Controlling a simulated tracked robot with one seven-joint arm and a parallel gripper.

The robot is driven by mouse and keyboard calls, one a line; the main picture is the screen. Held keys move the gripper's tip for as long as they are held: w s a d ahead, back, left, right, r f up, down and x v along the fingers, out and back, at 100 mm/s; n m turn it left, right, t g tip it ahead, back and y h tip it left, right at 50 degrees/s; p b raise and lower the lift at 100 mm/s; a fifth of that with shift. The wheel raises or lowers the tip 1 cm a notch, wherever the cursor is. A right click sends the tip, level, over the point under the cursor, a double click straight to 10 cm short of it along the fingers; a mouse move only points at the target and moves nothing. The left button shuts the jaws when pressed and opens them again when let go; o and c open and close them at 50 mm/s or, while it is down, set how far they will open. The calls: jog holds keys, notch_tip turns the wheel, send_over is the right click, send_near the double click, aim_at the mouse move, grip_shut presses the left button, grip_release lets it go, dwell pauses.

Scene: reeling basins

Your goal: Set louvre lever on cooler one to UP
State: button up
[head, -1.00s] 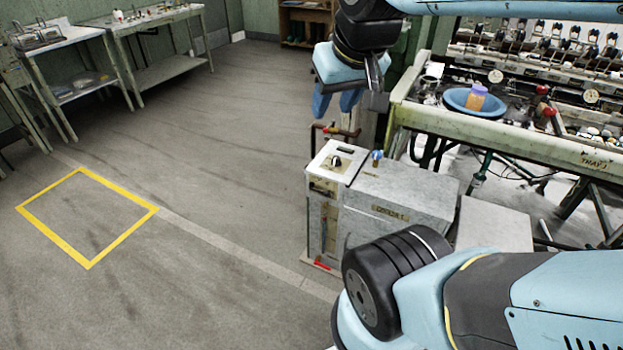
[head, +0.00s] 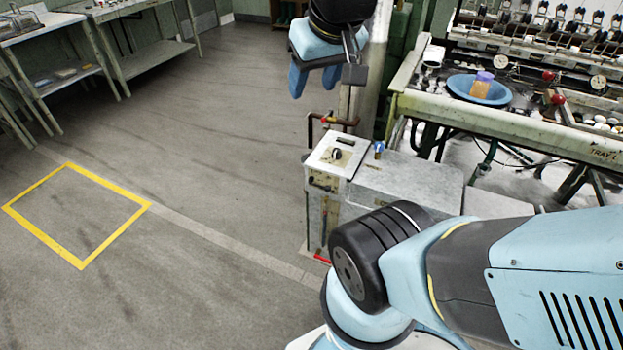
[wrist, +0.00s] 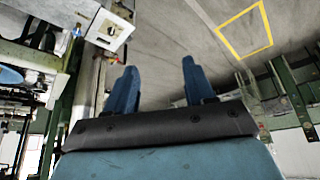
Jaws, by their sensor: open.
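Cooler one (head: 403,180) is a grey box with a lighter control end, right of centre in the head view. A black knob (head: 337,155) sits on its pale top panel (head: 350,147), and a blue-topped valve (head: 379,148) stands beside the panel. A red handle (head: 322,259) is low at the front. I cannot tell which part is the louvre lever or its position. My gripper (head: 314,82) is open and empty, above and apart from the cooler. The wrist view shows its two blue fingers (wrist: 160,82) spread, with the knob panel (wrist: 108,28) upper left.
My arm hides the cooler's lower right. A reeling bench (head: 500,122) with a blue basin (head: 480,90) stands behind at right. A pipe (head: 312,128) rises beside the cooler. Open floor with a yellow outlined square (head: 77,215) lies left; tables stand at the far left.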

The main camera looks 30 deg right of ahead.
jog(key=w+f+n+g+h, duration=0.3)
jog(key=w+f+n+g, duration=0.35)
jog(key=w+f, duration=0.5)
jog(key=w+f+n+g+h, duration=0.1)
jog(key=w+f+n+h, duration=0.4)
jog(key=f, duration=0.6)
jog(key=w+f+n+g+h, duration=0.15)
jog(key=w+f+n, duration=0.35)
jog(key=f, duration=0.5)
jog(key=w+f+n+h, duration=0.35)
jog(key=f+n, duration=0.35)
jog(key=f, duration=0.4)
jog(key=s+d+f+n+t+h, duration=0.1)
jog(key=d+f+n+t+h, duration=0.2)
jog(key=f+n, duration=0.5)
jog(key=s+d+f+n+t+h, duration=0.1)
jog(key=d+f+n+t+h, duration=0.15)
jog(key=f+n+t, duration=0.65)
jog(key=w+d+g, duration=0.1)
jog(key=d, duration=0.3)
jog(key=w+d+m+g, duration=0.1)
jog(key=d, duration=0.3)
jog(key=w+d+m+g+h, duration=0.1)
jog(key=d, duration=0.3)
jog(key=shift+w+r+m, duration=0.25)
jog(key=shift+w+r, duration=0.1)
jog(key=shift+w, duration=0.05)
jog(key=shift+c, duration=0.2)
grip_shut()
